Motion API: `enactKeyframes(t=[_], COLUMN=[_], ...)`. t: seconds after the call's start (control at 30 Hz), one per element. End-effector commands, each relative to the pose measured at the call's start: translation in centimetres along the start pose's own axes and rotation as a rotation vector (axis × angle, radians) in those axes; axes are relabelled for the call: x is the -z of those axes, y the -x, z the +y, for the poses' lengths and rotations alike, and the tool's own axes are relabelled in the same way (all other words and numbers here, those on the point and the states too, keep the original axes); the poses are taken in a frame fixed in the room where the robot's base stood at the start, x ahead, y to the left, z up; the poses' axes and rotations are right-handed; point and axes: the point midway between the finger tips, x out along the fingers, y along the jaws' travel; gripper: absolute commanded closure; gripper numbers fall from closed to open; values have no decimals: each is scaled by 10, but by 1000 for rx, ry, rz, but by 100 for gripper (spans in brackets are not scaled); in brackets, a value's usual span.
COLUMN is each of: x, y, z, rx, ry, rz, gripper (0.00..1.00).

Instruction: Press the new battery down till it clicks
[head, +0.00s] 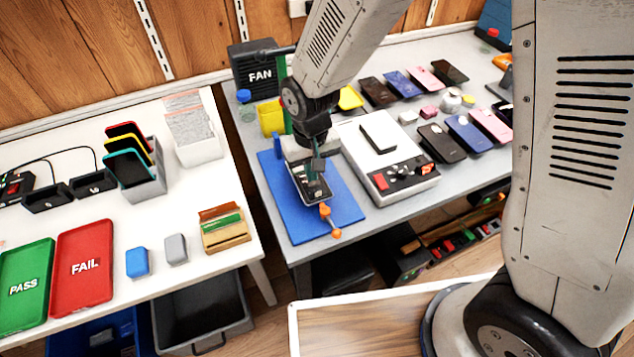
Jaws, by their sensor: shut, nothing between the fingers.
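My gripper (318,172) is shut and empty, pointing down over an open phone (299,176) in a holder on the blue mat (345,207). The fingertips are at or just above the phone's inside. I cannot tell whether they touch it. The holder has an orange-handled clamp screw (330,222) at its front. The new battery cannot be made out clearly; the gripper and wrist hide part of the phone.
A white machine (367,143) with a dark slab on top stands right of the mat. A fan box (258,75) stands at the back. The left table holds green and red trays (82,268).

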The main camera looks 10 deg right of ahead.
Motion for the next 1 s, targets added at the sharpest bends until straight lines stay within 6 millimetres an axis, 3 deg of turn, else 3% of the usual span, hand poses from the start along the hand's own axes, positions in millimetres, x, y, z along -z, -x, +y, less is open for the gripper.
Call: enactKeyframes(t=[1.0], x=[0], y=[-18], z=[0], rx=[0], ry=[0], rz=[-1], gripper=[100])
